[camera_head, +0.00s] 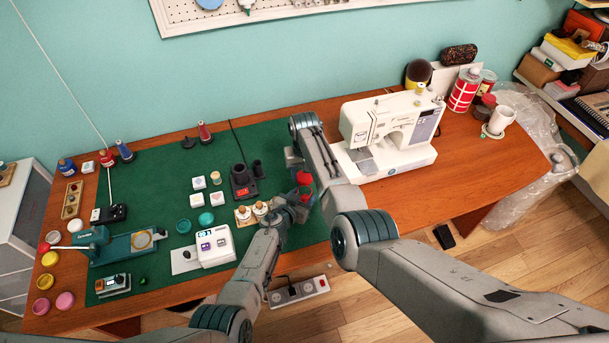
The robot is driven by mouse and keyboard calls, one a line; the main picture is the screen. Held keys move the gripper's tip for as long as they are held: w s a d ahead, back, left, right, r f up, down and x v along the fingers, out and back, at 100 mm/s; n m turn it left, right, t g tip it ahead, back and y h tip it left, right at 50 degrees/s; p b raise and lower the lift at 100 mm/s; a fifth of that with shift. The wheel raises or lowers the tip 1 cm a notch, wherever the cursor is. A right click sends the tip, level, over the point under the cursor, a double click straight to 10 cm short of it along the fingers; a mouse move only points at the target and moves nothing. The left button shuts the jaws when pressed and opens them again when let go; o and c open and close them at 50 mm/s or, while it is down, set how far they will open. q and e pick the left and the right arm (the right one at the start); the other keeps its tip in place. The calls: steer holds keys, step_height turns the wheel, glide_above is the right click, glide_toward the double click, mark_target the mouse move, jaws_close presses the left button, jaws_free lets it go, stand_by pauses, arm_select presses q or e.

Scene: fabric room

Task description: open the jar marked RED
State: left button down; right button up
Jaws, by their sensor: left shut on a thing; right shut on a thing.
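Near the right edge of the green mat, two red parts show between my grippers: an upper red part (304,178) and a lower red part (305,196). They look like the lid and body of one small jar, but its marking is not readable here. My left gripper (297,207) is shut on the lower part from the front. My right gripper (294,160) comes down from behind and is shut on the upper part. The fingers hide much of both, so I cannot tell whether lid and body are apart.
A dark holder (241,178) with a red label stands left of the grippers, near two corked jars (243,214). A white sewing machine (388,135) stands close on the right. A white device (215,245) sits at the front. The green mat (165,180) has free room at the back left.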

arm_select(q)
steer(key=c, duration=0.5)
jaws_free()
steer(key=shift+s, duration=0.1)
